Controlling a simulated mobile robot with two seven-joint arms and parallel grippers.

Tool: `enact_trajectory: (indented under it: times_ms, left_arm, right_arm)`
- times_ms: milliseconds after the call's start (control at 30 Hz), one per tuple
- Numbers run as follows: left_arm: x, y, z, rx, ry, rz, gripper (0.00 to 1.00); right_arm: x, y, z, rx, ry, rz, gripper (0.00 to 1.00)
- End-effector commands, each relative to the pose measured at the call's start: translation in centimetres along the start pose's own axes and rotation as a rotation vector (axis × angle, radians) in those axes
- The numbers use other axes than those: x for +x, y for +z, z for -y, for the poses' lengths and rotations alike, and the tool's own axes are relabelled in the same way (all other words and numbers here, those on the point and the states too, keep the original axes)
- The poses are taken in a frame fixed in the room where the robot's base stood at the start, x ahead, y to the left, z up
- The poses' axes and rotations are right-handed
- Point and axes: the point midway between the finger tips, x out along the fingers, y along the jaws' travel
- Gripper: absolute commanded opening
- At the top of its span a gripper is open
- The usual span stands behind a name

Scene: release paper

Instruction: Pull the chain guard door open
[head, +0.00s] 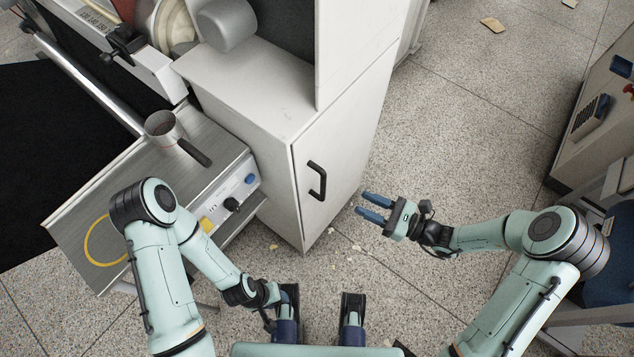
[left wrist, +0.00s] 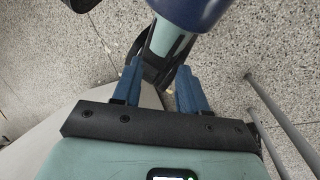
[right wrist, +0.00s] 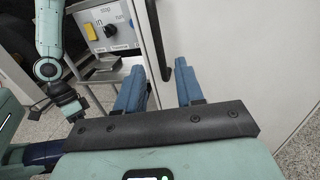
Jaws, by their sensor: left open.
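The chain guard door (head: 345,140) is the light grey front panel of the cabinet and looks closed. Its black bar handle (head: 317,180) stands upright near the door's left edge. My right gripper (head: 359,204) is open and empty, right of the handle and apart from it, fingers pointing left. In the right wrist view, the dark handle (right wrist: 159,42) shows beyond and between the two blue fingertips; the door (right wrist: 225,50) fills the right side. My left gripper (head: 268,307) is low near my base; in the left wrist view its blue fingers (left wrist: 165,75) are apart and empty.
A metal worktop (head: 75,215) with a small saucepan (head: 163,128) and a control panel (head: 232,203) stands left of the cabinet. Another machine (head: 600,120) stands at the far right. Speckled floor (head: 460,130) in front of the door is mostly clear, with small scraps.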

Motion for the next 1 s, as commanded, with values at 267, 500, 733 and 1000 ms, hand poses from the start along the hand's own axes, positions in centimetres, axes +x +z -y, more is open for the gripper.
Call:
enact_trajectory:
  times_ms: [267, 500, 733, 1000]
  left_arm:
    - [0.5, -0.8, 0.2, -0.002, -0.001, -0.021, 0.43]
    - [1.0, -1.8, 0.4, -0.004, -0.002, -0.049, 0.43]
    - [1.2, -2.4, 0.5, -0.005, -0.002, -0.066, 0.43]
    - [1.3, -2.5, 0.6, -0.006, -0.003, -0.068, 0.43]
  right_arm:
    - [5.1, 0.0, -0.3, 0.002, 0.008, 0.002, 0.37]
    - [9.9, -0.1, -0.3, 0.0, 0.008, 0.001, 0.37]
    - [12.4, -0.1, -0.2, 0.001, 0.006, -0.001, 0.37]
    - [12.9, 0.0, -0.2, 0.001, 0.004, -0.002, 0.37]
